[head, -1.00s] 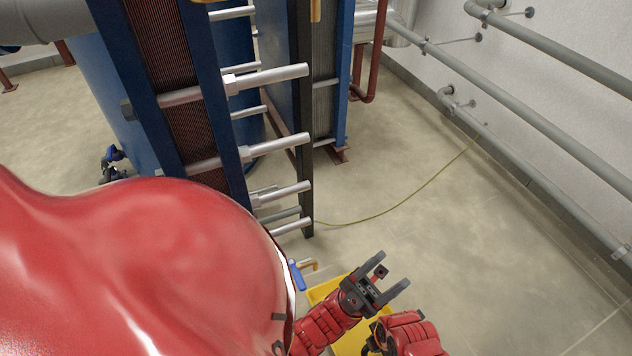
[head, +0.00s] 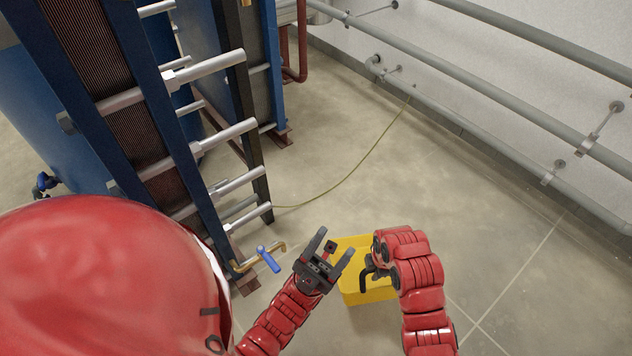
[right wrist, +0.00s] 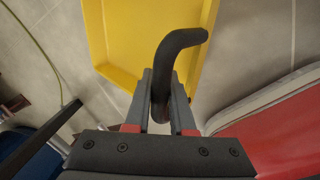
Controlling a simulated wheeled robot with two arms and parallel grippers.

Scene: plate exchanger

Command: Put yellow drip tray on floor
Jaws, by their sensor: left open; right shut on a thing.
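The yellow drip tray (head: 352,291) shows low in the head view, partly hidden behind my two grippers. It also fills the top middle of the right wrist view (right wrist: 112,38), with a raised rim. My right gripper (head: 372,268) is over the tray's right part. In the right wrist view its fingers (right wrist: 161,88) are shut on a black bent handle (right wrist: 178,42), which crosses in front of the tray. I cannot tell where the handle joins the tray, or whether the tray touches the floor. My left gripper (head: 333,247) is open and empty at the tray's left edge.
The blue plate exchanger (head: 120,60) with its silver rods stands at the left. A blue-handled valve (head: 268,259) is just left of my left gripper. A thin yellow-green hose (head: 345,180) lies on the floor. Grey pipes (head: 500,110) run along the right wall. Floor right of the tray is clear.

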